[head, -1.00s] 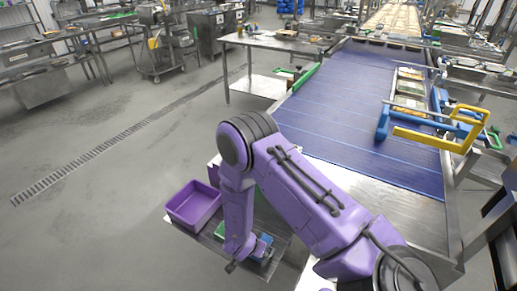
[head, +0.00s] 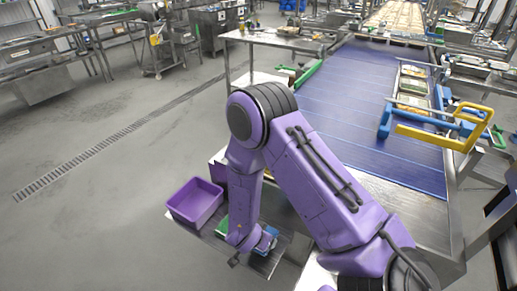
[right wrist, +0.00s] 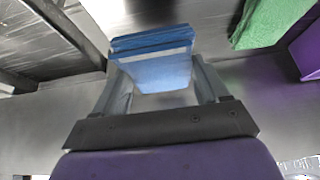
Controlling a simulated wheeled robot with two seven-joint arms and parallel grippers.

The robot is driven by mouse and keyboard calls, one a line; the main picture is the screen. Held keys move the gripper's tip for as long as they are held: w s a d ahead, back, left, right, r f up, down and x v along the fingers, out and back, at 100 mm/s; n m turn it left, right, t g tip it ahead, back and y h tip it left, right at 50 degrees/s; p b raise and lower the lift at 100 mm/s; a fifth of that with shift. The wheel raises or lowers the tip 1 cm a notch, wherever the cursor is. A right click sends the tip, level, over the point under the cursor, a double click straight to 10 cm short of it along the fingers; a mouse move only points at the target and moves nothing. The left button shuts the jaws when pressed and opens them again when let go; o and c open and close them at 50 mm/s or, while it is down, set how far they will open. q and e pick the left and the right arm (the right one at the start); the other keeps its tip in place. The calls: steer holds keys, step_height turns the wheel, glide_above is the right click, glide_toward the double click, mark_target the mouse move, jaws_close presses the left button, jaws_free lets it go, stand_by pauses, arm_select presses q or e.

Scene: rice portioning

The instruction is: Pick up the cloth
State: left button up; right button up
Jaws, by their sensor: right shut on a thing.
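A folded blue cloth (right wrist: 152,62) with several layers is held between the two fingers of my right gripper (right wrist: 155,82) in the right wrist view. In the head view the blue cloth (head: 268,240) shows beside the lower end of my right arm, and the gripper's fingers are mostly hidden there. A green cloth (right wrist: 268,20) lies on the metal surface to the right in the wrist view. It also shows in the head view (head: 222,227), partly behind my arm. My left gripper is in neither view.
A purple bin (head: 196,203) stands left of my right arm on the metal table (head: 203,236). Its edge also shows in the wrist view (right wrist: 309,48). A blue conveyor (head: 352,100) runs away behind the arm. The floor at left is clear.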

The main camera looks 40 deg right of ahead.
steer(key=s+r+p, duration=0.7)
steer(key=s+r, duration=0.1)
steer(key=s, duration=0.4)
steer(key=shift+s+a, duration=0.2)
steer(key=shift+a, duration=0.2)
